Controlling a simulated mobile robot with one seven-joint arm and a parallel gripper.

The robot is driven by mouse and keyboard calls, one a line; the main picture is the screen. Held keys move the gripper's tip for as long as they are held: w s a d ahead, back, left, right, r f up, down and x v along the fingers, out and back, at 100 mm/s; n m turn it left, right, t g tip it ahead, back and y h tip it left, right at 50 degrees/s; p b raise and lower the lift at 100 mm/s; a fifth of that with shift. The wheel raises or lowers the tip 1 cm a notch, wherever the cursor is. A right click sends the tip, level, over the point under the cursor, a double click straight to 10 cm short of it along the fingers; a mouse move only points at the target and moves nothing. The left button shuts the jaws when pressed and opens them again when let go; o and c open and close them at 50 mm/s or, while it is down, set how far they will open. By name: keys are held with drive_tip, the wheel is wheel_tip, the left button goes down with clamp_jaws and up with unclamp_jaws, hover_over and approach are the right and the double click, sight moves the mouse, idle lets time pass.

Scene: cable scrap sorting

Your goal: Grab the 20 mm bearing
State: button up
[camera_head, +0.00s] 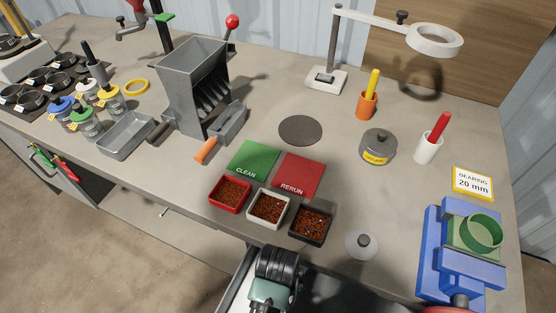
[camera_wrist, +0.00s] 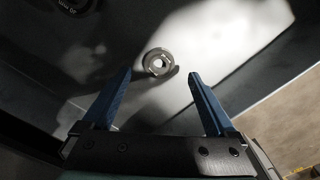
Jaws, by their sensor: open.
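A small, shiny metal ring that looks like the bearing (camera_wrist: 158,62) lies on a dark grey surface in the wrist view, partly in bright light. My gripper (camera_wrist: 162,73) is open, with its two blue fingers apart. The ring shows between and slightly beyond the fingertips, and neither finger appears to touch it. How high the fingers are above it I cannot tell. In the head view my arm is at the bottom middle by the bench's front edge, and I cannot make out the ring there. A card reading "BEARING 20 mm" (camera_head: 472,183) stands at the right of the bench.
A dark round object with lettering (camera_wrist: 75,4) is at the wrist view's top left. On the bench (camera_head: 330,190), red, white and black trays (camera_head: 311,226) of granules sit near the front edge. A blue vise (camera_head: 440,270) holding a green ring (camera_head: 482,231) is at right.

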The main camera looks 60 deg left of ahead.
drive_tip(key=f, duration=0.4)
drive_tip(key=shift+w+a+f+b, duration=0.1)
drive_tip(key=shift+a+f+b, duration=0.15)
drive_tip(key=shift+b, duration=0.1)
drive_tip(key=shift+c, duration=0.3)
clamp_jaws()
